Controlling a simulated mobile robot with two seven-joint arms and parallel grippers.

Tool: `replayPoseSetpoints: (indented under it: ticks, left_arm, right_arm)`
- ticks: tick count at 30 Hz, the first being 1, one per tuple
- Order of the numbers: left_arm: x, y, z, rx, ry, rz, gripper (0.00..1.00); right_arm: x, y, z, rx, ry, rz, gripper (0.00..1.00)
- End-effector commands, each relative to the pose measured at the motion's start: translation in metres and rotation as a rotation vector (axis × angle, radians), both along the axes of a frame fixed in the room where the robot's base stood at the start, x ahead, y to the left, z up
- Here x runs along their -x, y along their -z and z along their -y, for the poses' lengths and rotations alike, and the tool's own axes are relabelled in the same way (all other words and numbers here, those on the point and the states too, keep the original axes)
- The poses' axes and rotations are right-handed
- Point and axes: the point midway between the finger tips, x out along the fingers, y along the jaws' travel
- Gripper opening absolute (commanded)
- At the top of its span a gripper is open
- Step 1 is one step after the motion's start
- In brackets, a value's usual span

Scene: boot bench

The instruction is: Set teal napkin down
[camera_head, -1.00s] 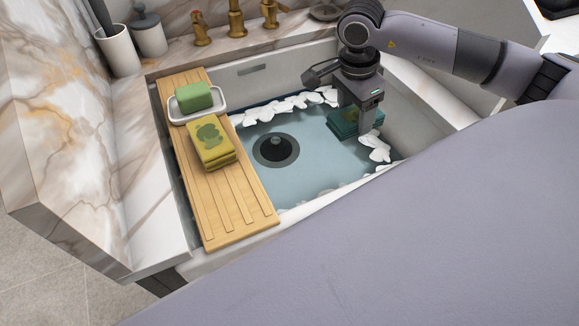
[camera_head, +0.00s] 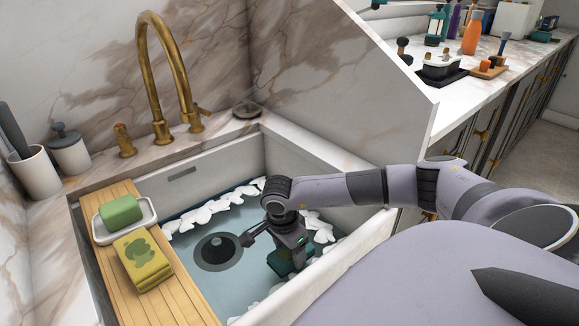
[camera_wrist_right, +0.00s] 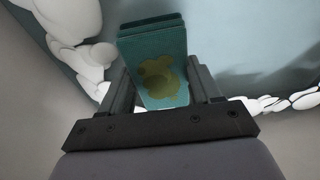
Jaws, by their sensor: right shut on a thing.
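The teal napkin (camera_head: 284,262) is a folded stack over the sink basin, partly hidden by my gripper in the head view. In the right wrist view the teal napkin (camera_wrist_right: 160,62) shows an olive-coloured patch and sits between the two fingers. My right gripper (camera_head: 292,256) points down into the sink and is shut on the napkin; it also shows in the right wrist view (camera_wrist_right: 165,88). I cannot tell whether the napkin touches the water or the basin floor. My left gripper is not in view.
The sink (camera_head: 336,262) holds bluish water with white foam and a dark drain (camera_head: 217,250). A wooden board (camera_head: 187,300) spans its left side, bearing a yellow-green folded cloth (camera_head: 143,262) and a green soap (camera_head: 120,211) in a white dish. A brass faucet (camera_head: 160,128) stands behind.

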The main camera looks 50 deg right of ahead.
Motion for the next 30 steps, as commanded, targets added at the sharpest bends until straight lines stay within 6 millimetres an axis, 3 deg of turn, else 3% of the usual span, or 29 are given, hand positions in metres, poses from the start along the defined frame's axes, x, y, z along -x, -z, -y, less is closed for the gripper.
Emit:
replayPoseSetpoints:
  ticks: [9,20,21,22,30]
  left_arm:
    - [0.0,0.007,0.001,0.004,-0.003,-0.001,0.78]
    - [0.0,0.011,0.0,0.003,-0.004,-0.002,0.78]
    - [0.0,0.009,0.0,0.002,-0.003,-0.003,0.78]
    - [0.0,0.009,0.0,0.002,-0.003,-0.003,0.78]
    - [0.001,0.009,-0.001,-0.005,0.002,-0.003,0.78]
  right_arm:
    - [0.001,0.041,-0.001,0.0,-0.001,-0.002,0.33]
    - [0.0,0.045,0.0,0.001,-0.001,0.0,0.33]
    - [0.0,0.044,0.0,0.0,-0.001,0.0,0.76]
    - [0.0,0.043,0.0,0.001,-0.001,0.0,0.85]
    - [0.0,0.043,0.0,0.0,-0.001,-0.001,0.88]
